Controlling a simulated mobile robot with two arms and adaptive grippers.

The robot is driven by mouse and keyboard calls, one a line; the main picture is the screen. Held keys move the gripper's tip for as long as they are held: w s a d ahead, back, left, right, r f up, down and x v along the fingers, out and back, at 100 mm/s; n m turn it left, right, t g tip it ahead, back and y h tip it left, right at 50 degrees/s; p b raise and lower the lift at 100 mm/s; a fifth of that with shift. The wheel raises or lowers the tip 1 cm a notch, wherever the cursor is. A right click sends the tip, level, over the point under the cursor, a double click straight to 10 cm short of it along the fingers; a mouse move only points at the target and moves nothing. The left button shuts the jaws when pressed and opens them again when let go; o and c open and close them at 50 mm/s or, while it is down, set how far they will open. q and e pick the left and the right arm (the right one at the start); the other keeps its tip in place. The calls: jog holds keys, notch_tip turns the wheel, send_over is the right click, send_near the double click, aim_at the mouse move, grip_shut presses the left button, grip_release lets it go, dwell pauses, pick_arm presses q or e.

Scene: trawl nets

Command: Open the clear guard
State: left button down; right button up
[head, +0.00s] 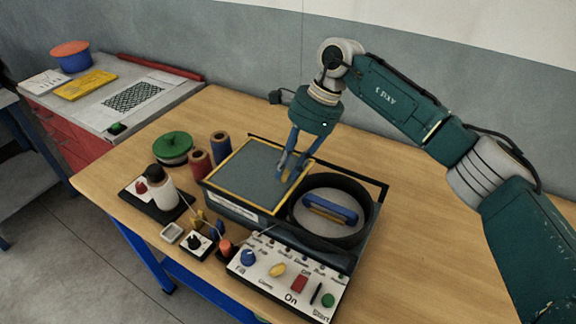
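The guard appears to be a flat pane in a yellow frame (228,160), lying over the left half of a dark machine box (240,211). The pane looks grey-blue. My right gripper (287,174) reaches down from above, its two fingers at the pane's right edge, close to the frame. The fingertips are near each other; whether they grip the frame or only stand beside it is unclear. To the right of the pane is a round black ring (364,196) with a blue oblong part (330,208) inside. My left gripper is out of view.
A control panel (275,292) with knobs and buttons is at the machine's front. Spools, a green round reel (173,146) and small parts stand left of the machine. A black rail (384,192) runs along its back. The right of the wooden table (430,250) is clear.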

jog(key=o, duration=0.4)
jog(key=shift+o, duration=0.2)
jog(key=v, duration=1.2)
